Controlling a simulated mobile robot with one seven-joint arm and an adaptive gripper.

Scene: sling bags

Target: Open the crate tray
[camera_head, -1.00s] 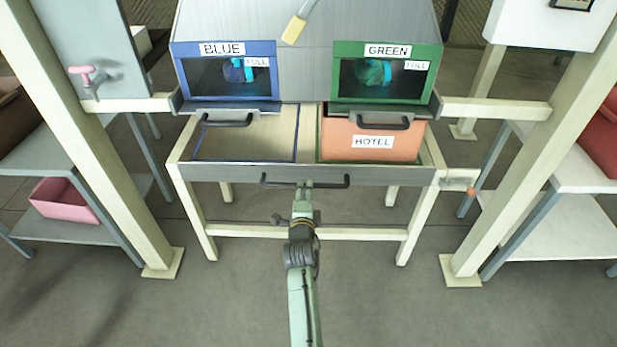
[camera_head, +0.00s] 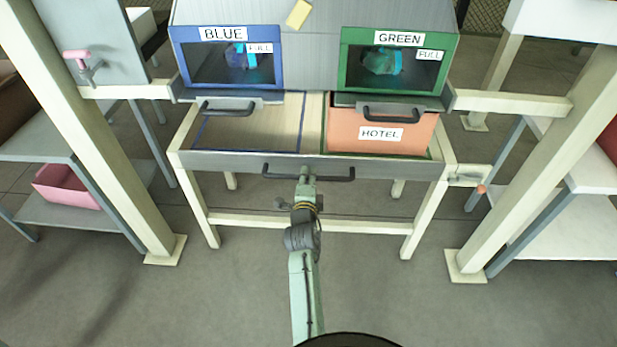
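The crate tray (camera_head: 240,160) is a wide tray with a grey front panel, set in a cream-legged frame below the two hatches. A dark bar handle (camera_head: 335,179) runs along its front. Its left space (camera_head: 255,125) is bare and outlined in blue. An orange crate labelled HOTEL (camera_head: 405,146) sits in the green-outlined right space. My gripper (camera_head: 307,173) is at the middle of the handle, with my arm coming from below. The fingers are too small to show whether they are closed around the bar.
Blue (camera_head: 228,62) and green (camera_head: 395,68) hatches marked FULL stand above the tray. A lever with an orange tip (camera_head: 480,188) is at the tray's right. Cream posts stand on both sides. A pink bin (camera_head: 68,187) sits on the left shelf. The front floor is open.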

